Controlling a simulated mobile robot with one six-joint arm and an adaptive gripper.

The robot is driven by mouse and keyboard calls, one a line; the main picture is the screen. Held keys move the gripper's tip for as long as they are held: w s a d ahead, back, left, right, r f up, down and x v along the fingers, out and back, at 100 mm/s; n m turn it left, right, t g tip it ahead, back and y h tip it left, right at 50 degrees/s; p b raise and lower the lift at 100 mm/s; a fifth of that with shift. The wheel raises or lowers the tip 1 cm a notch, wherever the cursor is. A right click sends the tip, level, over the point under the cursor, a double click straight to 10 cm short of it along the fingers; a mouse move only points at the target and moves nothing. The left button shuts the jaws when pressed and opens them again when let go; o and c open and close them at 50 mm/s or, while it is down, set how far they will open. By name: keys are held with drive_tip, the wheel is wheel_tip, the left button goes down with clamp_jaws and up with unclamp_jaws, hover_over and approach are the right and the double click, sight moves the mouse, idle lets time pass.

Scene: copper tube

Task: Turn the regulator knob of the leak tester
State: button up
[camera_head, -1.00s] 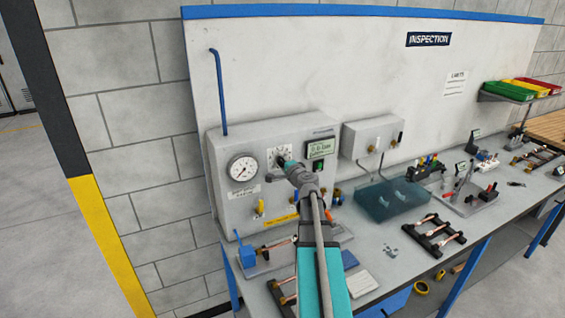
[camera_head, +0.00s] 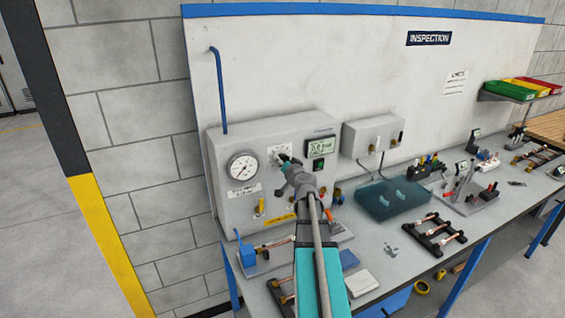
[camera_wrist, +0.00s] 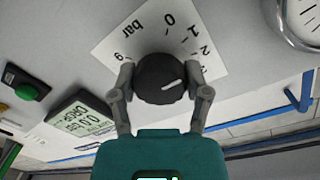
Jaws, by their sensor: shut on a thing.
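The regulator knob (camera_wrist: 162,80) is round and black with a white pointer line. In the wrist view it sits on a white dial plate (camera_wrist: 110,45) marked "bar", and the line points right and slightly up, toward the right finger. My gripper (camera_wrist: 160,90) has one finger on each side of the knob and is shut on it. The right finger hides part of the scale past the 2. In the head view my gripper (camera_head: 284,163) reaches the front of the grey leak tester (camera_head: 225,150) and hides the knob.
A round pressure gauge (camera_head: 243,169) is left of the dial plate. A digital display (camera_head: 320,146) and a green button (camera_head: 318,164) are to its right. A yellow-handled valve (camera_head: 260,207) is below. A blue-green tray (camera_head: 392,200) stands on the bench to the right.

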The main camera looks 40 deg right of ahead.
drive_tip(key=n, duration=0.4)
drive_tip(key=shift+f, duration=0.1)
drive_tip(key=shift+n+b, duration=0.4)
drive_tip(key=shift+n, duration=1.8)
drive_tip(key=o, duration=1.1)
drive_tip(key=shift+o, duration=0.2)
drive_tip(key=shift+s, duration=0.1)
drive_tip(key=v, duration=1.1)
drive_tip(key=shift+s+a+f, duration=0.15)
drive_tip(key=shift+s+a, duration=0.05)
drive_tip(key=shift+s, duration=0.15)
